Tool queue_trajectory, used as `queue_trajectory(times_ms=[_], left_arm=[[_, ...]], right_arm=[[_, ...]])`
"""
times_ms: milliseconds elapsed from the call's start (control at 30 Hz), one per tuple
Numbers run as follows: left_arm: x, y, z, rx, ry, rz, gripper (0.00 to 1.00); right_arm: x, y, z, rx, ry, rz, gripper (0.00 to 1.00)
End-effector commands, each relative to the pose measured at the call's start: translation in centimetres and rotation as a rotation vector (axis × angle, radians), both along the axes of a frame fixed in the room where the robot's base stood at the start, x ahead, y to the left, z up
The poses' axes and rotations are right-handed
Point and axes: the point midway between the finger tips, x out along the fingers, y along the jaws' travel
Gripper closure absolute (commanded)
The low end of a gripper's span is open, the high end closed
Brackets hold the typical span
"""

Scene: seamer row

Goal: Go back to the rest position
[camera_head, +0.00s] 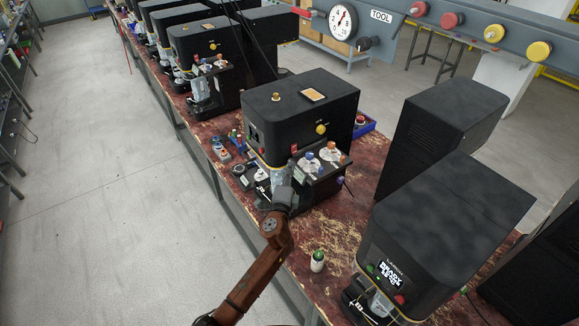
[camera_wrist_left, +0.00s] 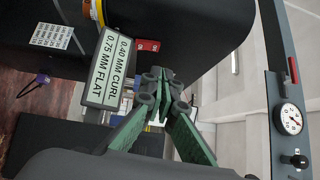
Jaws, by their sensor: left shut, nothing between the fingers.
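My left arm, rust-brown, reaches up from the bottom of the head view to the front of a black seamer machine (camera_head: 300,105). My left gripper (camera_head: 282,192) is at the machine's front, by its small fittings. In the left wrist view the gripper (camera_wrist_left: 162,92) has green finger pads and its tips are together with nothing between them. A label plate (camera_wrist_left: 112,70) reading "0.40 MM CURL 0.75 MM FLAT" is just left of the tips in that view. Whether the fingers touch the machine cannot be told. My right gripper is not in view.
The worn red bench (camera_head: 335,228) carries several black machines. A small bottle with a green top (camera_head: 318,261) stands right of my forearm. Another machine (camera_head: 450,220) stands closer, at the right. Open grey floor (camera_head: 110,190) lies to the left.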

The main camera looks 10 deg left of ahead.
Motion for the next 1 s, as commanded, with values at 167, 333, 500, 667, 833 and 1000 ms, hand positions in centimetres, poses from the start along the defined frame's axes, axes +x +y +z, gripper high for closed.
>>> queue_trajectory(times_ms=[167,333,500,667,833,1000], left_arm=[[0.0,-0.1,0.0,0.0,0.0,-0.001,1.0],[0.0,0.1,0.0,0.0,0.0,0.001,1.0],[0.0,0.7,-3.7,-0.028,0.051,0.002,1.0],[-0.8,2.5,-13.7,-0.118,0.188,0.013,1.0],[-3.3,4.8,-25.8,-0.243,0.353,0.045,1.0],[-7.6,7.0,-37.3,-0.373,0.508,0.097,1.0]], right_arm=[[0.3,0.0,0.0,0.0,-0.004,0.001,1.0],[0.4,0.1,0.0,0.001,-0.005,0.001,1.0],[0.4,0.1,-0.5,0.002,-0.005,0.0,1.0],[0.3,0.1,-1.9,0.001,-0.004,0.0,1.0],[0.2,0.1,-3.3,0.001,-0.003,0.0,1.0],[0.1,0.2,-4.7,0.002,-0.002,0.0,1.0]])
